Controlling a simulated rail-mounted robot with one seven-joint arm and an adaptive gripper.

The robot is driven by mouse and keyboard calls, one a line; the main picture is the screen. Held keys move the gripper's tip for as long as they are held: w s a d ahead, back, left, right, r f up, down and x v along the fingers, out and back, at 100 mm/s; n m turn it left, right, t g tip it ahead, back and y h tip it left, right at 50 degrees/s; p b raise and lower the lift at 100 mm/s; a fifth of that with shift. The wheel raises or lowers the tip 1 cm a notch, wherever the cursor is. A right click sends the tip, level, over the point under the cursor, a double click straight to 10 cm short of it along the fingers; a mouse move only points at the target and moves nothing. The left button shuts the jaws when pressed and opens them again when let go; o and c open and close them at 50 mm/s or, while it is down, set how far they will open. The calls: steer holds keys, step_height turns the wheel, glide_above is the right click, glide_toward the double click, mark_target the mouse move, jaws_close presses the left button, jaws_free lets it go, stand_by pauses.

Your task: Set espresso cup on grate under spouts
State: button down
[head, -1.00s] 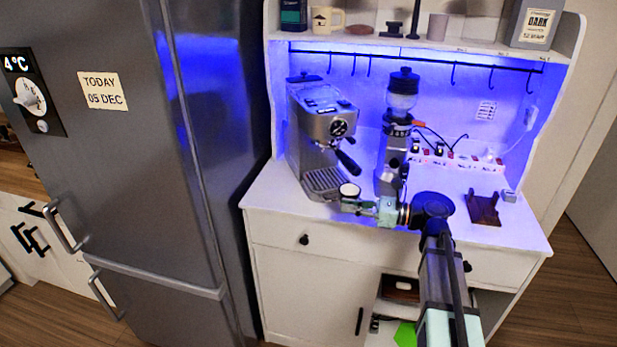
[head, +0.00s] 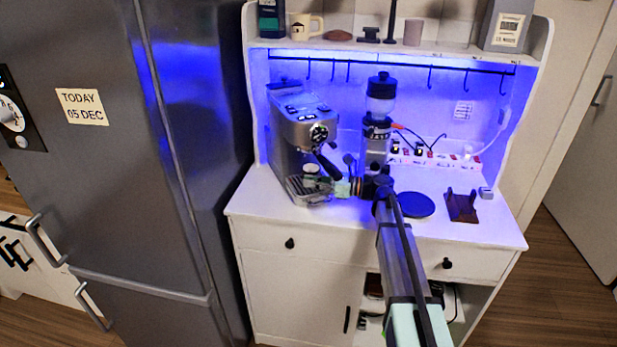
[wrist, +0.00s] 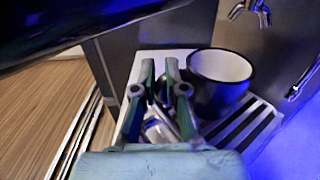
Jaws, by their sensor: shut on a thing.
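The espresso cup (head: 311,169), dark outside and white inside, is over the drip tray of the espresso machine (head: 303,122). My gripper (head: 338,187) reaches in from the right at the machine's front. In the wrist view, my gripper (wrist: 160,72) is shut with its fingertips against the near side of the cup (wrist: 222,68), apparently at its handle, which is hidden. The cup looks roughly upright. The slatted grate (wrist: 262,120) lies beneath it; I cannot tell whether the cup touches it. The metal spouts (wrist: 250,10) show above and to the right of the cup.
The dark portafilter handle (head: 328,166) juts out close to the cup and gripper. A coffee grinder (head: 377,130) stands right of the machine. A round dark disc (head: 416,205) and a brown stand (head: 461,206) are farther right. The counter's front left is clear.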

steer(key=shift+w+a+r+p, duration=0.1)
steer(key=shift+w+a+p, duration=0.2)
steer(key=shift+w, duration=0.35)
steer(key=shift+w+a+r+p, duration=0.15)
steer(key=shift+w+a, duration=0.1)
steer(key=shift+w, duration=0.35)
steer(key=shift+s+f, duration=0.2)
steer(key=shift+f, duration=0.1)
steer(key=shift+f, duration=0.1)
steer(key=c, duration=1.2)
jaws_free()
steer(key=shift+f, duration=0.1)
steer(key=shift+d, duration=0.15)
steer(key=d+b, duration=0.1)
steer(key=d, duration=0.3)
steer(key=s+d+b, duration=0.1)
steer(key=d, duration=0.2)
steer(key=d+b, duration=0.1)
steer(key=d, duration=0.3)
steer(key=shift+s+d, duration=0.3)
steer(key=shift+d, duration=0.05)
